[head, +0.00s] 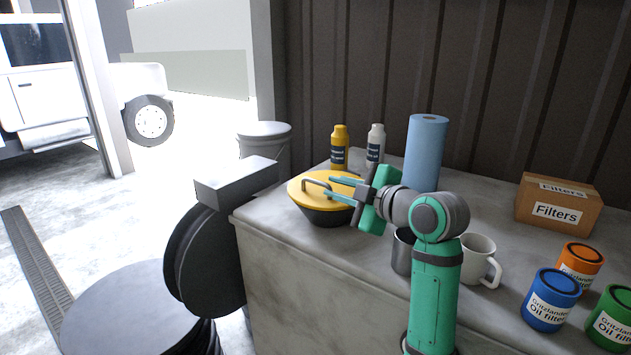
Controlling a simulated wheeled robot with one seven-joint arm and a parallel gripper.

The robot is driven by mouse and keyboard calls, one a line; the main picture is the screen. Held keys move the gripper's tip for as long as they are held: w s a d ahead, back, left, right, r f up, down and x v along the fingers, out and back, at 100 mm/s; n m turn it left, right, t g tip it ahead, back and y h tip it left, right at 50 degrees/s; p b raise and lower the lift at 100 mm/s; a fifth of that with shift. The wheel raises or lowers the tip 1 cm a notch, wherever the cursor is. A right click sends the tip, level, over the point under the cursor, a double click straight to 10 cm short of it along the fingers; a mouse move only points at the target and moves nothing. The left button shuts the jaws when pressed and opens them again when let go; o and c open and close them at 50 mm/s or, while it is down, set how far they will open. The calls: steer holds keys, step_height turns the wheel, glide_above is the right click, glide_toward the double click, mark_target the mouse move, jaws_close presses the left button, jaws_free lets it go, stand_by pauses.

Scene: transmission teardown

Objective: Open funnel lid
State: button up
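The funnel is a dark round bowl (330,217) at the left front corner of the worktop. Its yellow lid (303,196) lies on top and looks closed. A grey bar handle (318,184) stands up from the lid's left part. My gripper (336,187) reaches in from the right over the lid. Its two teal fingers are spread apart, one farther back and one nearer the front, with their tips close to the handle. I cannot tell whether they touch it. The gripper body hides the lid's right part.
Yellow (339,150) and white (375,146) bottles and a blue paper roll (426,152) stand behind. A grey cup (402,254), white mug (478,257), Filters box (558,206) and several oil filter cans (551,300) are right. A dark wheel-like part (205,262) stands left of the worktop.

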mark_target(321, 184)
steer(key=x, duration=0.7)
steer(key=shift+w+a+f, duration=0.15)
steer(key=shift+w+a, duration=0.05)
steer(key=shift+w, duration=0.05)
jaws_close()
